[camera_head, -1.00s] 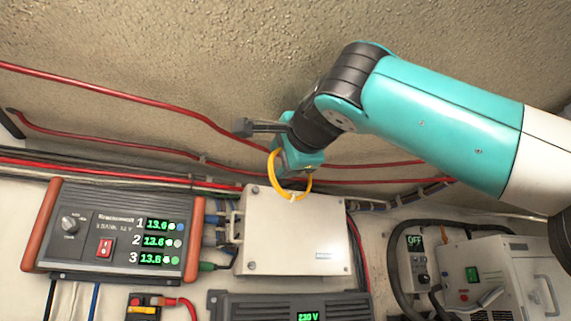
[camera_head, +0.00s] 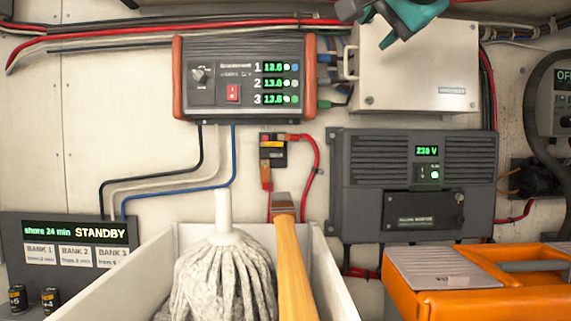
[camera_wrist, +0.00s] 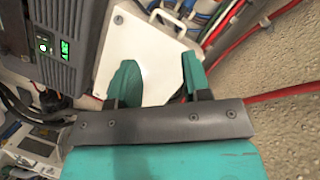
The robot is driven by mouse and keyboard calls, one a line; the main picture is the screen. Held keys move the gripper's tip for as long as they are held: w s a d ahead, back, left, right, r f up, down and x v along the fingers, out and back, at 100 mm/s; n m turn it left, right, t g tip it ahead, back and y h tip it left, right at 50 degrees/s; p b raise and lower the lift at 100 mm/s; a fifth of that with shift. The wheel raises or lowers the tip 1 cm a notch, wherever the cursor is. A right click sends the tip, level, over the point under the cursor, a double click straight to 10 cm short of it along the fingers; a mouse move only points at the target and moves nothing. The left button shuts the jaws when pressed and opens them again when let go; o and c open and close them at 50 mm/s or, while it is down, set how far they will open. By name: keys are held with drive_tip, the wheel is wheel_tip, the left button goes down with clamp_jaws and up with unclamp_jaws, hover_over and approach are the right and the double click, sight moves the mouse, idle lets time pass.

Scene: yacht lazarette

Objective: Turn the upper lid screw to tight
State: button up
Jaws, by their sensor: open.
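The cream box (camera_head: 425,82) with a flat lid is mounted on the wall at the top right of the head view. A small dark screw (camera_head: 369,99) shows at its lower left lid corner. The upper part of the lid is partly hidden by my gripper (camera_head: 388,24), so I cannot make out the upper lid screw there. In the wrist view the pale lid (camera_wrist: 150,48) lies beyond my gripper (camera_wrist: 160,82), whose two teal fingers are apart with nothing between them. A lid screw (camera_wrist: 118,19) shows near a corner; I cannot tell which one.
A power supply (camera_head: 245,80) with green readouts is left of the box. A grey inverter (camera_head: 412,185) is below it. Red cables (camera_wrist: 285,92) run close beside the gripper. A bin (camera_head: 130,275) with a mop (camera_head: 225,270) and an orange case (camera_head: 450,285) stand in front.

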drive_tip(key=s+a+f+n+g, duration=0.1)
drive_tip(key=s+f+n+g, duration=0.15)
drive_tip(key=f, duration=0.65)
drive_tip(key=s+f+n+g+y, duration=0.1)
drive_tip(key=f+n+g, duration=0.25)
drive_tip(key=f, duration=0.55)
drive_tip(key=s+a+f+n+g, duration=0.15)
drive_tip(key=f+n, duration=0.25)
drive_tip(key=f, duration=0.5)
drive_tip(key=s+d+f+n+g+y, duration=0.1)
drive_tip(key=s+f+n+g, duration=0.5)
drive_tip(key=s+f, duration=1.2)
drive_tip(key=shift+s+d+g, duration=0.45)
drive_tip(key=shift+s+g, duration=0.2)
drive_tip(key=shift+g, duration=0.4)
